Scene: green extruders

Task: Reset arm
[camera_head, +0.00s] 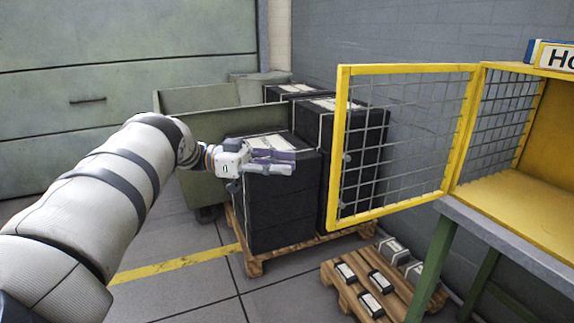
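My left arm (110,190) comes in from the left and reaches toward the middle of the head view. My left gripper (282,161) is at its end, in front of a stack of black boxes (285,215). Its purple-grey fingers point right, and the view is too small to tell how far apart they are. I see nothing clearly held in it. My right gripper is not in view.
A yellow cage (545,130) stands on a grey bench (520,245) at right, its mesh door (342,150) swung open toward the middle. A low pallet (345,291) holds several small black boxes. A green bin (200,185) stands behind my arm.

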